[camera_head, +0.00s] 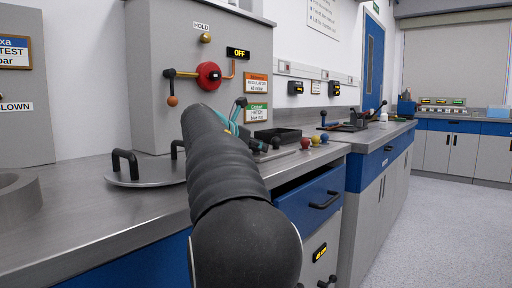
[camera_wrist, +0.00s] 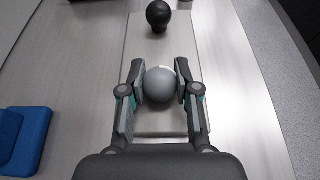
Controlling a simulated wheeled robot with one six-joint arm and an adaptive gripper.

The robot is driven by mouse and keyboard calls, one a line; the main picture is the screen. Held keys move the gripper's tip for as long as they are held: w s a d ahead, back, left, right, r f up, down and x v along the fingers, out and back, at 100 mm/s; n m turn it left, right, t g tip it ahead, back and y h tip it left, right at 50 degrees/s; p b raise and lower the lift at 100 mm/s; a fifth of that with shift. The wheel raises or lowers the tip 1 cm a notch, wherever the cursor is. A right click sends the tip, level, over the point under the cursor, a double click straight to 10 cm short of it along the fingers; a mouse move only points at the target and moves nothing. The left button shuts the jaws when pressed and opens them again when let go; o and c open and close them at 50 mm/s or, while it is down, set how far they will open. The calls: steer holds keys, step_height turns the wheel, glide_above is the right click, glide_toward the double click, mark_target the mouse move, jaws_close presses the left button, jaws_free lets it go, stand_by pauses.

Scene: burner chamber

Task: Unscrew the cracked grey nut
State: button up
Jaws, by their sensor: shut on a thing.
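A smooth grey ball-shaped nut (camera_wrist: 160,84) is between the two fingers of my gripper (camera_wrist: 160,86) in the wrist view. The gripper is shut on it, with one finger pad on each side. I cannot make out a crack on it. The nut is over a pale rectangular plate (camera_wrist: 152,50) on the steel counter; its underside is hidden. In the head view my own arm covers most of the gripper and the nut.
A black ball-topped knob (camera_wrist: 158,14) stands ahead of the gripper on the plate. A blue block (camera_wrist: 22,138) lies to the left. In the head view, red (camera_head: 305,143), yellow (camera_head: 316,139) and blue (camera_head: 325,138) balls and a black tray (camera_head: 278,134) are near the counter edge.

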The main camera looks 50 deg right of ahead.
jaws_close()
steer(key=shift+s+r+n+t, duration=0.1)
steer(key=shift+s+n+t, duration=0.05)
steer(key=shift+n+t, duration=0.6)
steer(key=shift+n+t+y+p, duration=0.5)
steer(key=shift+n+t+p, duration=0.45)
steer(key=shift+t+p, duration=0.2)
steer(key=shift+n+t, duration=0.3)
steer(key=shift+n+p, duration=0.3)
steer(key=shift+p, duration=0.5)
steer(key=n+t+y+p, duration=0.1)
steer(key=p, duration=0.2)
steer(key=shift+t, duration=0.4)
